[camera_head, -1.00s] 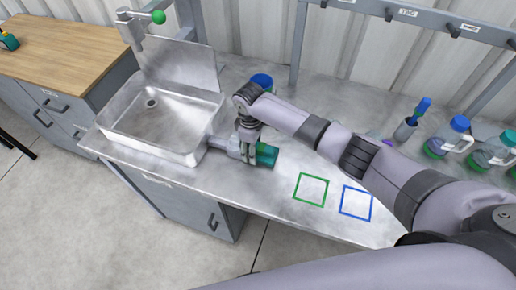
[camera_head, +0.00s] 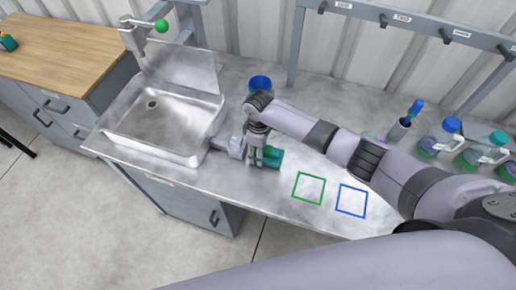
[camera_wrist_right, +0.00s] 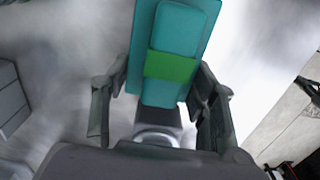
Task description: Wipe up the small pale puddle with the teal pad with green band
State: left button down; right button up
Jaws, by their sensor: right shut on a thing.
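The teal pad with green band (camera_head: 272,158) is at the counter's middle, to the right of the sink, and my right gripper partly hides it. In the right wrist view the pad (camera_wrist_right: 178,35) is a long teal block with a bright green band across it. My right gripper (camera_head: 257,162) points down over the pad and is shut on it, with a finger on each side in the right wrist view (camera_wrist_right: 158,110). I cannot make out the pale puddle on the mottled grey counter (camera_head: 235,190). My left gripper is not in view.
A metal sink (camera_head: 125,135) lies to the left. A blue cup (camera_head: 260,84) stands behind my right gripper. Green (camera_head: 297,188) and blue (camera_head: 339,198) square outlines mark the counter. A brush holder (camera_head: 399,130) and jugs (camera_head: 440,140) stand at right. The front edge runs close by.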

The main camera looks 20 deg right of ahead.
notch_tip(320, 180, up, 2)
jog(key=shift+p, duration=0.85)
notch_tip(320, 180, up, 2)
jog(key=shift+s+r+p, duration=0.1)
jog(key=shift+p, duration=0.3)
jog(key=shift+r, duration=0.8)
jog(key=shift+r, duration=0.15)
jog(key=shift+r, duration=1.4)
